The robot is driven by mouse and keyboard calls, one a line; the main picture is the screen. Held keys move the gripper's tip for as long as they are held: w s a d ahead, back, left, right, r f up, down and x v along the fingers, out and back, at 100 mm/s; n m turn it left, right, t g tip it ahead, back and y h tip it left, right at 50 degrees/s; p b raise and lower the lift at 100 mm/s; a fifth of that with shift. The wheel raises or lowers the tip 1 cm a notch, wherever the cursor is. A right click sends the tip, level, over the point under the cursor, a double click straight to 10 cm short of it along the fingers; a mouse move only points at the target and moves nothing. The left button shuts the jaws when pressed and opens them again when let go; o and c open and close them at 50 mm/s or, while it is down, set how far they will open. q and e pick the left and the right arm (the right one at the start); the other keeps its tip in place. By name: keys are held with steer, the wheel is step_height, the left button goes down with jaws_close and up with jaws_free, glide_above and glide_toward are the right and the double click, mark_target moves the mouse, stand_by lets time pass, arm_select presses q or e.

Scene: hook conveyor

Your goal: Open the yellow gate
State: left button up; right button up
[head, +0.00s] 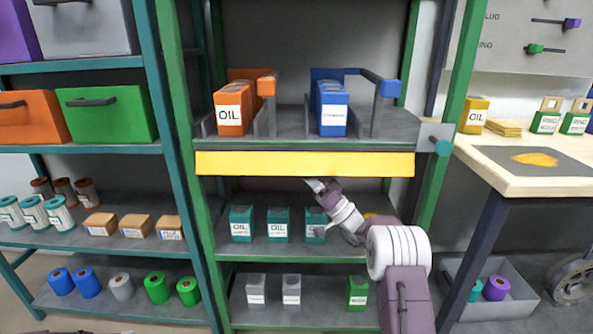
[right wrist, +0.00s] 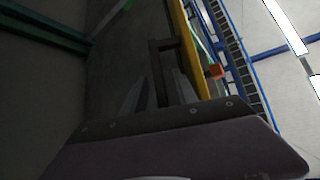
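The yellow gate (head: 305,163) is a long flat bar across the front of the green-posted shelf, level, just below the shelf with the oil boxes. In the right wrist view the gate (right wrist: 186,38) runs along the upper middle, with a dark bracket-like handle (right wrist: 158,72) beside it. My right gripper (head: 314,186) is just below the gate's lower edge in the head view. In the right wrist view its fingers (right wrist: 157,92) are apart, one on each side of the handle; I cannot tell whether they touch it. My left gripper is not in view.
Orange (head: 230,112) and blue (head: 332,112) boxes stand on the shelf above the gate. Several teal oil boxes (head: 241,224) stand below it, close to my right gripper. A wooden workbench (head: 520,180) stands further right.

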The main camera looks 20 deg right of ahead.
steer(key=shift+w+a+r, duration=0.2)
steer(key=shift+a+r, duration=0.05)
steer(key=shift+c, duration=0.3)
jaws_close()
stand_by(1.0)
